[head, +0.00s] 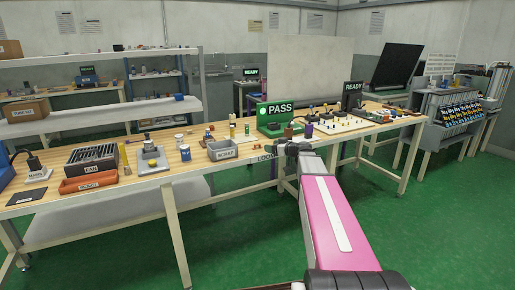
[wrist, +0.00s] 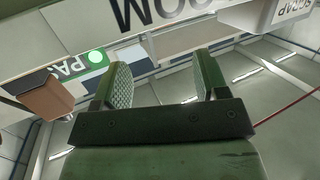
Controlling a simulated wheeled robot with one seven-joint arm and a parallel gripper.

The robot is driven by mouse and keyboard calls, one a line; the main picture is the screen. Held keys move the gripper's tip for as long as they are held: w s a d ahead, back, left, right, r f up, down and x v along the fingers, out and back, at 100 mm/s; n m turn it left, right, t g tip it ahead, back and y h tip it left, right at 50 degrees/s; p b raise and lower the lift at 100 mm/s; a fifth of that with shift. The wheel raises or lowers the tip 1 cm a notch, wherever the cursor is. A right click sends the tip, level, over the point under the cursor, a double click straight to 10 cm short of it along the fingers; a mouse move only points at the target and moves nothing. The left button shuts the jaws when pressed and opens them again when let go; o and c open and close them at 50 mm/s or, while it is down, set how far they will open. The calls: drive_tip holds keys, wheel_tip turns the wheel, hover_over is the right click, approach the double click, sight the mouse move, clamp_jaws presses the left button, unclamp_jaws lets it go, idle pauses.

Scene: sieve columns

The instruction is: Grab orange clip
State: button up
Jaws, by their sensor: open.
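I cannot make out an orange clip for certain in either view. My gripper (head: 293,147) is at the front edge of the long wooden workbench (head: 140,188) in the head view, in front of the PASS display. In the wrist view my gripper (wrist: 162,82) shows two green, textured fingers standing apart with nothing between them. Past the fingers are a pale panel with large dark letters (wrist: 165,12) and the bench edge. A brown block (wrist: 45,98) is left of the fingers in the wrist view.
The green PASS display (head: 275,118) stands behind my gripper. A grey labelled bin (head: 222,149) is to its left; a SCRAP box (wrist: 284,14) shows at the wrist view's upper right. An orange-red tray (head: 89,182) lies farther left. A pale board (head: 335,127) with small parts is right.

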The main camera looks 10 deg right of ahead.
sight(259, 145)
drive_tip(key=x, duration=0.8)
drive_tip(key=shift+s+a+f, duration=0.15)
drive_tip(key=shift+a+f, duration=0.05)
drive_tip(key=shift+a, duration=0.05)
drive_tip(key=c, duration=1)
